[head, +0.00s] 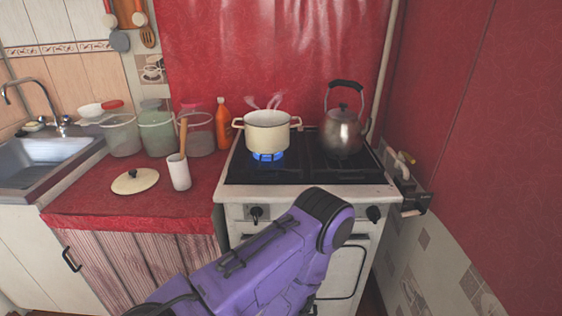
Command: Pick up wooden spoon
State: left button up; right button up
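A wooden spoon (183,138) stands upright in a white cup (179,174) on the red counter, in the head view. Only its handle shows above the rim; its lower part is hidden in the cup. A purple arm link of mine crosses the bottom middle in front of the stove, well below and to the right of the cup. Neither of my grippers shows, so I cannot see whether either holds anything.
A lid (135,181) lies left of the cup. Jars (157,132) and an orange bottle (223,125) stand behind. On the stove (310,185), a steaming pot (267,132) sits over a lit blue flame beside a kettle (343,130). The counter's front edge is clear.

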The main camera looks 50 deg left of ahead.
aim_at(184, 121)
jog(key=u, duration=0.7)
jog(key=k, duration=0.15)
jog(key=u, duration=0.95)
